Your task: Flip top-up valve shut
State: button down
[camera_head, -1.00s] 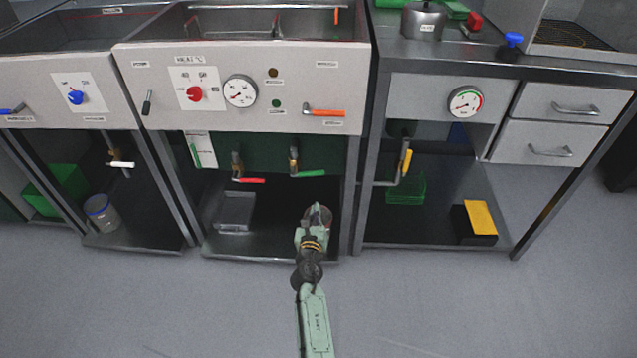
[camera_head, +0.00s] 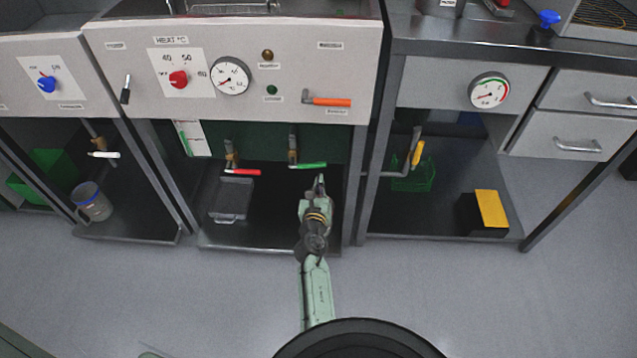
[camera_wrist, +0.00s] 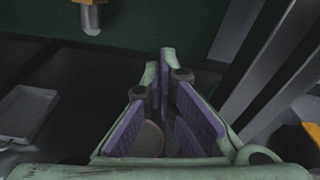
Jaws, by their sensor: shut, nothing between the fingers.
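No readable label marks which lever is the top-up valve. Under the middle sink, a brass valve with a red lever (camera_head: 246,172) and one with a green lever (camera_head: 312,166) hang with their levers lying sideways. An orange lever (camera_head: 330,102) lies sideways on the front panel. A yellow lever (camera_head: 417,153) under the right counter stands nearly upright. My gripper (camera_head: 320,180) is shut and empty, just below the green lever's right end and seemingly apart from it. In the wrist view my gripper (camera_wrist: 166,62) points at the dark recess, right of a brass fitting (camera_wrist: 92,14).
A white lever (camera_head: 105,155) is under the left sink. A grey tray (camera_head: 231,199) lies on the middle shelf (camera_head: 275,238). Cabinet legs (camera_head: 360,190) stand close right of my gripper. A black and yellow box (camera_head: 489,209) is on the right shelf. The floor in front is clear.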

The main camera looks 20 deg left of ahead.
jog(key=shift+s+a+r+p, duration=0.1)
jog(key=shift+s+r+p, duration=0.15)
jog(key=shift+r+p, duration=0.7)
jog(key=shift+s+a+r+p, duration=0.1)
jog(key=shift+s+r+p, duration=0.15)
jog(key=shift+r+p, duration=0.65)
jog(key=shift+r, duration=0.1)
jog(key=shift+w, duration=0.1)
jog(key=shift+r+n+p, duration=0.3)
jog(key=shift+n+p, duration=0.05)
jog(key=shift+n, duration=0.05)
